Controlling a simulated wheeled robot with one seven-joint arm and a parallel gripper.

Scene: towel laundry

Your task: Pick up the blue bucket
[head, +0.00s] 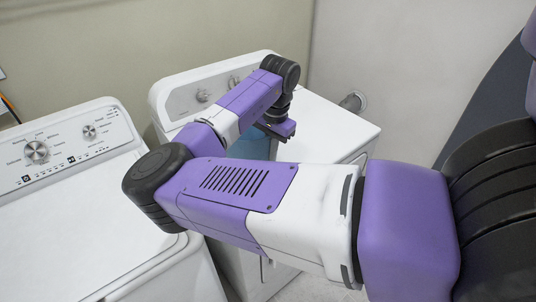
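The blue bucket (248,148) is on or just above the top of the rear white machine, mostly hidden behind my arm. Only a patch of its blue side shows. My gripper (274,131) points down at the bucket's upper right side, close to its rim. Its fingertips are small and partly hidden, so I cannot tell whether they are open, shut, or touching the bucket.
A white machine (70,225) with a dial panel stands at the left front. The rear white machine (345,130) has clear top surface to the right of the bucket. A wall (400,60) closes the back, with a grey round pipe end (353,101) beside the machine.

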